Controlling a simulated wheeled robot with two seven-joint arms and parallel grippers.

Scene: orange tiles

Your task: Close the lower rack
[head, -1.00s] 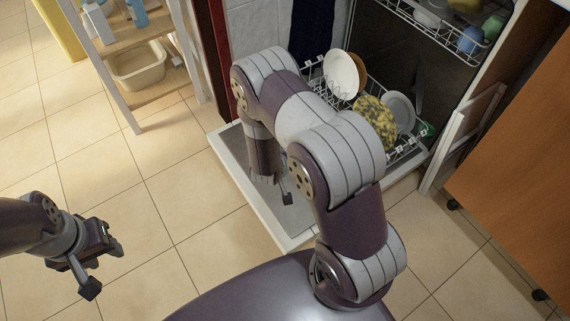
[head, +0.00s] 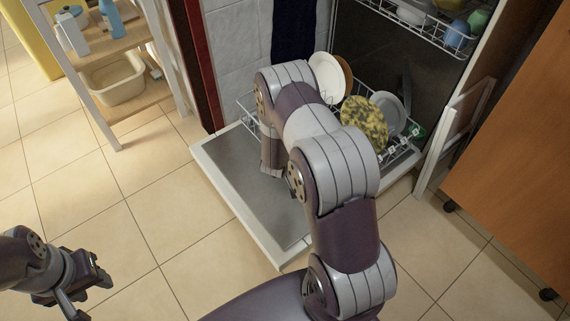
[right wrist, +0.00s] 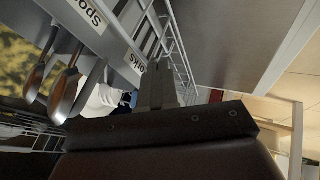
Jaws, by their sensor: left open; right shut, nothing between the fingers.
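The lower rack (head: 402,150) is a wire rack, pulled partly out over the open dishwasher door (head: 238,165). It holds a white plate (head: 326,78), a brown plate (head: 346,72), a yellow patterned plate (head: 364,124) and a pale plate (head: 389,112). My right arm covers the rack's middle, and its gripper is hidden in the head view. In the right wrist view my right gripper (right wrist: 163,75) is shut and empty beside the rack's wires and a labelled cutlery basket (right wrist: 90,30) with spoons. Contact cannot be told. My left gripper (head: 92,292) is open, above the floor at lower left.
The upper rack (head: 425,22) with cups is above, also out. A wooden shelf (head: 110,100) with bottles and a basin stands at upper left. An orange-brown cabinet (head: 520,170) is at right, with a white frame (head: 446,140) beside the dishwasher. The tiled floor between shelf and door is clear.

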